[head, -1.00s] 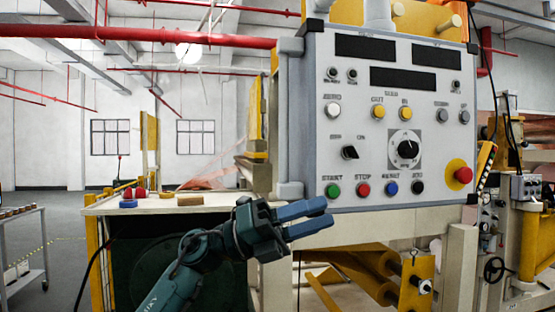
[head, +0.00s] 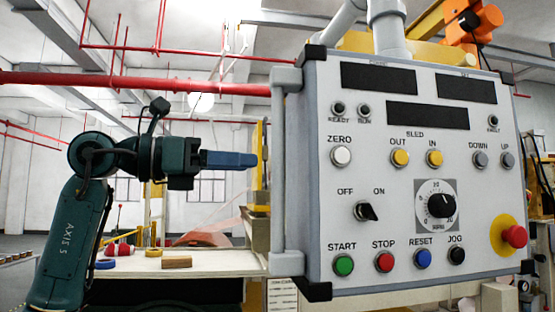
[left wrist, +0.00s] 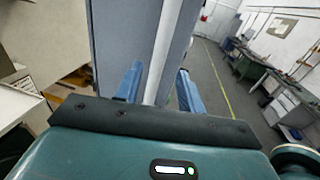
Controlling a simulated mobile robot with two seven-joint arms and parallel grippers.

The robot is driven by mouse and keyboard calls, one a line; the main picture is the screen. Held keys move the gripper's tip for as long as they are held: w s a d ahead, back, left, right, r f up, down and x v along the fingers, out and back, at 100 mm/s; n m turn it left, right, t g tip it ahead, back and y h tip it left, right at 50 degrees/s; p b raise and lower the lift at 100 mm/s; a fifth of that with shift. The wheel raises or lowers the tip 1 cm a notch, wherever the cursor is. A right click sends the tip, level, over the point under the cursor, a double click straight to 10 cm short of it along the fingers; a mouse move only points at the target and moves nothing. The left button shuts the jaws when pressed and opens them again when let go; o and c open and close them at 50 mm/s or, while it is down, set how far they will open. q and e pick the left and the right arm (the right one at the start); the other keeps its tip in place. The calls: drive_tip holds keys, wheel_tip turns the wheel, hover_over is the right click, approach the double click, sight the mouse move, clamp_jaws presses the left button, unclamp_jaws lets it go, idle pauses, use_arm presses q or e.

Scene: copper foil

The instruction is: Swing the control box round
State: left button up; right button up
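The control box (head: 400,170) is a large pale grey panel of buttons, dials and dark displays, filling the right half of the head view. A vertical grey bar handle (head: 278,170) runs along its left edge. My left gripper (head: 255,160) is level and points right at the bar, its blue fingertips just left of it. In the left wrist view the gripper (left wrist: 160,68) is open, with one finger on each side of the bar (left wrist: 168,30). No contact with the bar shows. My right gripper is not in view.
A pale worktop (head: 215,262) below the box holds a wooden block (head: 177,262) and coloured rings (head: 105,264). Grey pipes (head: 388,20) support the box from above. In the left wrist view, open floor (left wrist: 225,90) lies to the right, with benches (left wrist: 275,85) beyond.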

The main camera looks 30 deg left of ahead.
use_arm(q)
drive_tip(key=p+x, duration=0.1)
drive_tip(key=x, duration=0.6)
drive_tip(key=shift+w+d, duration=0.1)
drive_tip(key=shift+w, duration=0.05)
drive_tip(key=shift+c, duration=0.5)
clamp_jaws()
